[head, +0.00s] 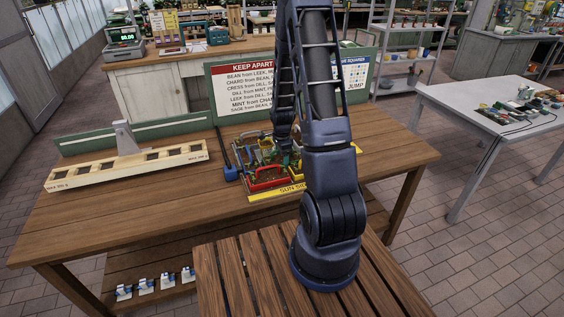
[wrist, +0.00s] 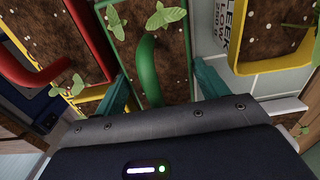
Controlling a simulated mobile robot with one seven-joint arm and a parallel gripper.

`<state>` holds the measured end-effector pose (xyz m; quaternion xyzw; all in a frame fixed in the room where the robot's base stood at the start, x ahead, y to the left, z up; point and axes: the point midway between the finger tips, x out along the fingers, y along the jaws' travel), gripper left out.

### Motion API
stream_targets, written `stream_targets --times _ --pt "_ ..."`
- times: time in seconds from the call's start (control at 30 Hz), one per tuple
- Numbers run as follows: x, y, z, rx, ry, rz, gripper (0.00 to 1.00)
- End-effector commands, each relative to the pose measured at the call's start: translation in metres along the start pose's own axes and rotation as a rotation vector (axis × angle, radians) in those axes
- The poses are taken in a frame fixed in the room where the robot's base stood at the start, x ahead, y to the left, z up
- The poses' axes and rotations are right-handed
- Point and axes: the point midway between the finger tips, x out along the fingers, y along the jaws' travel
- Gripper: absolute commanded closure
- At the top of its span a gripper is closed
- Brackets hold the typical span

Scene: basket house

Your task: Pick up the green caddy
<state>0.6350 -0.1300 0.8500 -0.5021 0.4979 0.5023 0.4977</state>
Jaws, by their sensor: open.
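The green caddy, a soil-filled tray with seedlings, shows in the wrist view by its arched green handle (wrist: 147,70). My gripper (wrist: 162,80) is open, its two teal fingers apart, one on each side of that handle. The handle stands between the fingers and is not gripped. Whether a finger touches the caddy's rims, I cannot tell. In the head view my arm reaches down over the cluster of caddies on the wooden table and hides most of the green one and the fingertips.
A red caddy (wrist: 82,40) sits close on the left of the green one, and a yellow-rimmed caddy (wrist: 275,35) on the right. In the head view, a wooden rack (head: 130,167) lies at the left and a keep-apart sign (head: 243,92) stands behind. The table's front left (head: 150,215) is clear.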

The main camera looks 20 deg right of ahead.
Motion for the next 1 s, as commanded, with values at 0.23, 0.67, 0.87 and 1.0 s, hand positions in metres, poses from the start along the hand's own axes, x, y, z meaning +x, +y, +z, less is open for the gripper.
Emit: stream_targets --times 0.23,0.67,0.87,1.0 --pt "0.002 0.0 0.0 0.0 0.0 -0.001 0.27" --pt "0.001 0.0 0.0 0.0 0.0 -0.001 0.63" --pt "-0.009 -0.001 0.0 0.0 0.0 -0.002 0.63" --pt "-0.028 -0.001 0.0 0.0 0.0 -0.004 0.63"
